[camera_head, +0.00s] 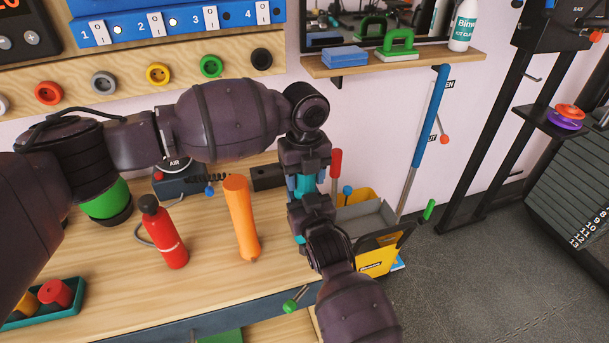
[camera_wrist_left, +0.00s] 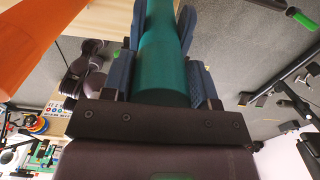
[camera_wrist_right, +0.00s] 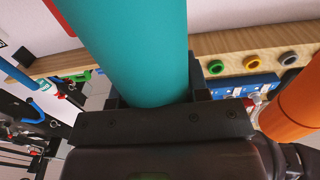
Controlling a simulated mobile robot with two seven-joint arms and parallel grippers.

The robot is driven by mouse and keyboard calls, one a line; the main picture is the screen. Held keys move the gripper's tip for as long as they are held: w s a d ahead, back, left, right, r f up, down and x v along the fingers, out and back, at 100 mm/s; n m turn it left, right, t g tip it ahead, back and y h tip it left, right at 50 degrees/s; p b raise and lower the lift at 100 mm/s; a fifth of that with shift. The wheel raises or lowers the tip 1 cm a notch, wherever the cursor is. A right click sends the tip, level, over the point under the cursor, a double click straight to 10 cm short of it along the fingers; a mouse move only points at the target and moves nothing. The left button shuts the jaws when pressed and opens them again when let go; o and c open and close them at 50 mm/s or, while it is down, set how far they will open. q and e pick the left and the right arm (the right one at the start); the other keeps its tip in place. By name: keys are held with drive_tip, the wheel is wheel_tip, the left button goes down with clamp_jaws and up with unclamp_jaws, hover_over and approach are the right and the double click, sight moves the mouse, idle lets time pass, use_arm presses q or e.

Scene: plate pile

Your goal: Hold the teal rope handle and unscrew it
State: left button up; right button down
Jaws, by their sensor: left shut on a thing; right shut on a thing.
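The teal rope handle (camera_head: 300,239) stands between my two grippers near the right end of the workbench, mostly hidden by them in the head view. My left gripper (camera_head: 305,172) is shut around its upper part. The left wrist view shows the teal cylinder (camera_wrist_left: 166,60) between the fingers. My right gripper (camera_head: 308,207) is shut on it lower down, and the right wrist view shows the teal shaft (camera_wrist_right: 135,45) between its fingers. The handle's ends and any joint in it are hidden or hard to make out.
An orange handle (camera_head: 241,215) stands on the bench just left of my grippers, with a red bottle (camera_head: 164,235) further left. A grey and yellow bin (camera_head: 370,225) is close on the right. A shelf (camera_head: 400,62) is on the wall. Bench space in front is clear.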

use_arm(q)
drive_tip(key=shift+n, duration=1.7)
drive_tip(key=o, duration=1)
drive_tip(key=shift+r, duration=0.1)
drive_tip(key=shift+r, duration=2.2)
drive_tip(key=shift+c, duration=0.4)
drive_tip(key=shift+r+n, duration=0.5)
drive_tip(key=shift+r, duration=1.05)
drive_tip(key=shift+f, duration=3.85)
